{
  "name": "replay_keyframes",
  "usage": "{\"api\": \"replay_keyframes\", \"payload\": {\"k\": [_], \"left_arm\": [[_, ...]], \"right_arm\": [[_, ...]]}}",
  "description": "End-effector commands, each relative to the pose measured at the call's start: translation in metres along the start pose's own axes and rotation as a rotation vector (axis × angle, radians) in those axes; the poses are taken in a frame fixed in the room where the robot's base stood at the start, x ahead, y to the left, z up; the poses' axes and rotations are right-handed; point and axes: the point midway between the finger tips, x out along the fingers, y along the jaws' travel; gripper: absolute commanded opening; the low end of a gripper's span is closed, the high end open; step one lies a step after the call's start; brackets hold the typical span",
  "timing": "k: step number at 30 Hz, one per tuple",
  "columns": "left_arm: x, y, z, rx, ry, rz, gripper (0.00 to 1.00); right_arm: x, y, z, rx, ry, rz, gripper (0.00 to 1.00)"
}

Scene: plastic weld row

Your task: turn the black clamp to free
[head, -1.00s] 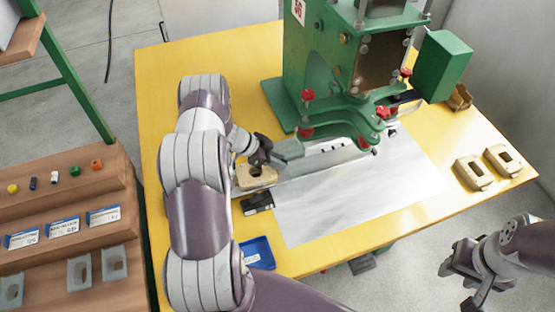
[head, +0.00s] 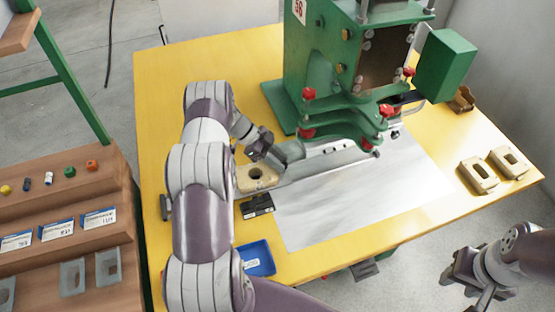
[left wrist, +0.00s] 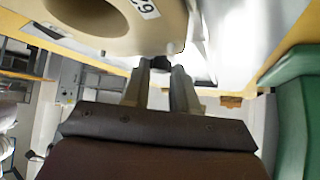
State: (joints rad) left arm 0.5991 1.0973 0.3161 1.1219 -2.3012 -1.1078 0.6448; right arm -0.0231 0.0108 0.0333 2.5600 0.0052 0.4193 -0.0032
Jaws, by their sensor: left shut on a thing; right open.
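My left gripper (head: 272,157) is low over the fixture on the yellow table, just behind the beige block (head: 254,182) with a round hole. In the left wrist view its two fingers (left wrist: 162,80) are close together on a small dark piece, the black clamp (left wrist: 155,62), beside the numbered beige block (left wrist: 95,22). Most of the clamp is hidden by the fingers, and its angle is hard to tell. In the head view the gripper hides it. My right gripper (head: 468,290) is open and empty, off the table at the lower right.
The green press (head: 325,75) with red knobs stands just behind and right of the left gripper. A grey sheet (head: 350,205) covers the table's middle. A black item (head: 257,206) and a blue tray (head: 257,258) lie in front. Two beige frames (head: 478,178) lie at right.

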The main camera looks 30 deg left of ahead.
Motion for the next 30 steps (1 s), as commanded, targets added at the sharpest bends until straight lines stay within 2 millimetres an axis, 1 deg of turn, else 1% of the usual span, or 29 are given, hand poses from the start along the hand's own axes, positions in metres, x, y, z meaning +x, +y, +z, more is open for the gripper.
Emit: {"api": "replay_keyframes", "payload": {"k": [5,6,8,9,21,23,26,28,30], "left_arm": [[0.0,0.0,0.0,0.001,0.0,-0.001,0.0],[0.0,0.0,0.0,0.001,0.0,-0.001,0.31],[0.0,0.0,0.0,0.001,0.0,-0.001,0.5],[0.0,0.0,0.0,0.001,0.0,-0.001,0.53],[0.0,0.0,-0.001,-0.003,0.0,-0.002,0.53],[-0.002,0.001,-0.002,-0.019,0.0,-0.017,0.53],[-0.006,0.005,-0.006,-0.098,0.0,-0.092,0.53],[-0.006,0.007,-0.007,-0.182,0.001,-0.174,0.53],[-0.002,0.01,-0.005,-0.273,-0.001,-0.265,0.53]], "right_arm": [[0.0,0.0,0.0,0.0,0.0,0.0,0.43],[0.0,0.0,0.0,0.0,0.0,0.0,0.43],[0.0,0.0,0.0,0.0,0.0,0.0,0.43],[0.0,0.0,0.0,0.0,0.0,0.0,0.43],[-0.001,0.0,0.0,0.0,0.0,0.0,0.43],[-0.006,0.0,-0.001,0.0,0.0,0.0,0.43],[-0.023,0.0,-0.003,0.0,0.0,0.0,0.43],[-0.034,0.0,-0.004,0.0,0.0,0.0,0.43],[-0.036,0.0,-0.004,0.0,0.001,0.0,0.43]]}}
